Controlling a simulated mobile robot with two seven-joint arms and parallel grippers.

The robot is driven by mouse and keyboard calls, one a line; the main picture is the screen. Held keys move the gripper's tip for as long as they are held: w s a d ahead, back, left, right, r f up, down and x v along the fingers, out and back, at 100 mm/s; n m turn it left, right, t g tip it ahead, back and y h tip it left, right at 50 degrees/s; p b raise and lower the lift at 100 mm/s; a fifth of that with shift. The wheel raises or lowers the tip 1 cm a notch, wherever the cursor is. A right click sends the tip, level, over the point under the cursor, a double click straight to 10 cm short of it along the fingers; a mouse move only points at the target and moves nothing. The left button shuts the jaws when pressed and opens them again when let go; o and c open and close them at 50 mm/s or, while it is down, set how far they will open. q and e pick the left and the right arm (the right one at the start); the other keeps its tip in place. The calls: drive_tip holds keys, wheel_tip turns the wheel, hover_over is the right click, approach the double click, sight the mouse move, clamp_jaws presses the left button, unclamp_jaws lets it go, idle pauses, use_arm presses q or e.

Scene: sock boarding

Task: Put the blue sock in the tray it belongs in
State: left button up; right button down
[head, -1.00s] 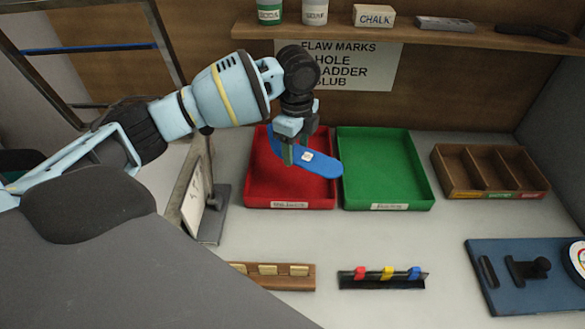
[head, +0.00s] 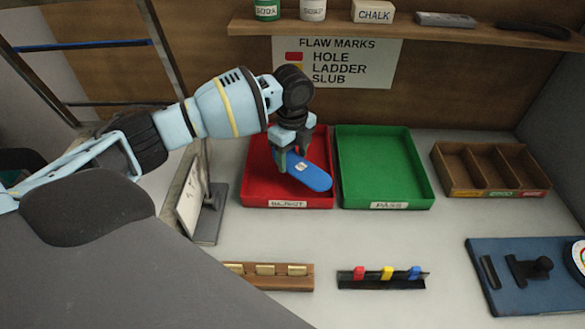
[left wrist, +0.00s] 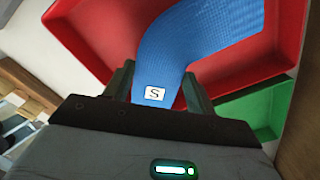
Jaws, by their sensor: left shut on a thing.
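The blue sock (head: 308,174) is in my left gripper (head: 292,162), over the red tray (head: 262,190) in the head view. The red tray's label appears to read "REJECT". The green tray (head: 400,165) beside it is labelled "PASS" and is empty. In the left wrist view the sock (left wrist: 190,45) lies between the two fingers, with a white "S" tag near them, and the red tray (left wrist: 100,35) is behind it. I cannot tell whether the sock touches the tray floor. My right gripper is not in view.
A sign (head: 335,62) lists flaw marks hole, ladder and slub. A divided brown box (head: 490,170) stands right of the trays. In front are a rack with coloured clips (head: 383,280), a wooden holder (head: 270,276) and a blue board (head: 525,270). A framed stand (head: 192,195) is left of the trays.

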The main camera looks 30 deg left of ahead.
sight(292, 161)
use_arm(q)
drive_tip(key=shift+f, duration=2.45)
drive_tip(key=shift+f, duration=0.2)
drive_tip(key=o, duration=1)
drive_tip(key=shift+c, duration=0.2)
drive_tip(key=shift+r, duration=0.15)
wheel_tip(292, 161, up, 12)
drive_tip(key=shift+r+p, duration=0.1)
drive_tip(key=shift+p, duration=0.2)
